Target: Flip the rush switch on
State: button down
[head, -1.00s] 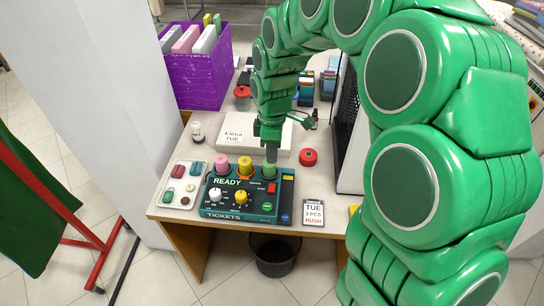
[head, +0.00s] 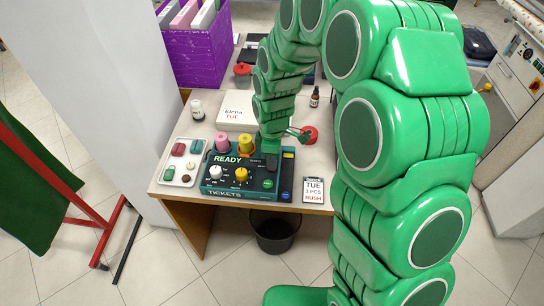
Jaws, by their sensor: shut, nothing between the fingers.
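The dark ticket machine (head: 213,191) stands on the table, with a lit READY display, a white knob (head: 214,172), a yellow knob (head: 241,174), a green button and a blue button on its top. My gripper (head: 270,166) points down over the right part of the machine, close to its panel. It is shut and holds nothing. The red rush switch seen there earlier is hidden behind my gripper, so its position cannot be told. Whether the fingers touch the panel cannot be told.
A tray of small coloured pieces (head: 179,176) lies left of the machine. A ticket card reading TUE, RUSH (head: 313,190) lies to its right. A black bin (head: 275,231) is below.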

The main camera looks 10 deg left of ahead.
jog(key=shift+s, duration=0.1)
dwell(0.3)
jog(key=shift+f, duration=0.2)
dwell(0.3)
jog(key=shift+w+r, duration=0.2)
jog(key=shift+w, duration=0.6)
jog(key=shift+r, duration=0.15)
notch_tip(320, 180, up, 14)
jog(key=w, duration=0.1)
jog(key=shift+w+f, duration=0.2)
jog(key=shift+w, duration=0.1)
jog(key=shift+s, duration=0.1)
